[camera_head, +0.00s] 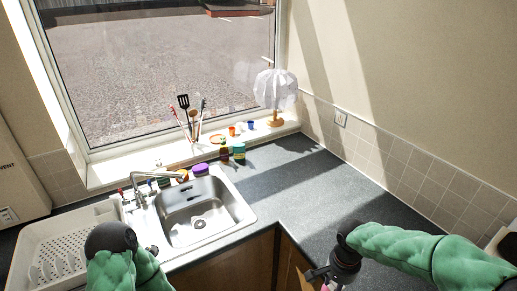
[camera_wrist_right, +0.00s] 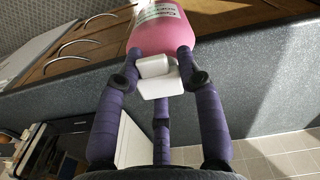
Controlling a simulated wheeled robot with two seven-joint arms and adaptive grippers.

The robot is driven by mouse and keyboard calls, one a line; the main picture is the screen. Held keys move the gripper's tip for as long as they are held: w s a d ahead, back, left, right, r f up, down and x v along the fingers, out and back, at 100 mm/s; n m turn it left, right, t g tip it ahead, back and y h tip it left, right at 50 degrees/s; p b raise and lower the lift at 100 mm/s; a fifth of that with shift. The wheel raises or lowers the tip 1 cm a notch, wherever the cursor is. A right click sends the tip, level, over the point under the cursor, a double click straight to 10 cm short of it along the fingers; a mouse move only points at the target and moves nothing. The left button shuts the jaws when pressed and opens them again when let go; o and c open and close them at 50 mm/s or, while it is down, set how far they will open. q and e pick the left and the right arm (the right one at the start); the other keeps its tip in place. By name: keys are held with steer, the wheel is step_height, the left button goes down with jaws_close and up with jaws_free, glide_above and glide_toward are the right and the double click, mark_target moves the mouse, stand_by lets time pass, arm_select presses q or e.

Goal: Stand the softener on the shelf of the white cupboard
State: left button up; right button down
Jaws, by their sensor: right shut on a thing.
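The softener is a pink bottle (camera_wrist_right: 170,32) with a white label and a white cap, seen large at the top of the right wrist view. My right gripper (camera_wrist_right: 160,62) is shut on it near its cap end. In the head view the right gripper (camera_head: 333,274) is at the bottom edge, in front of the counter, and only a sliver of pink shows below it. My left arm bends at the lower left; its gripper is out of the picture. I cannot make out the white cupboard or its shelf for sure in either view.
A steel sink (camera_head: 205,210) and a white draining rack (camera_head: 60,250) are at the left. Bottles, cups, utensils and a white lamp (camera_head: 275,90) stand by the window. The dark counter (camera_head: 330,195) is clear at the right. Wooden fronts with handles (camera_wrist_right: 85,40) show in the wrist view.

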steer(key=w+a+f+n+b, duration=0.2)
steer(key=f+n+b, duration=0.2)
steer(key=f, duration=0.5)
steer(key=w+a+f+n+b, duration=0.2)
steer(key=w+f+n+b, duration=0.1)
steer(key=f, duration=0.6)
steer(key=shift+f+n+b, duration=0.15)
steer(key=shift+n+b, duration=0.65)
steer(key=shift+b, duration=0.45)
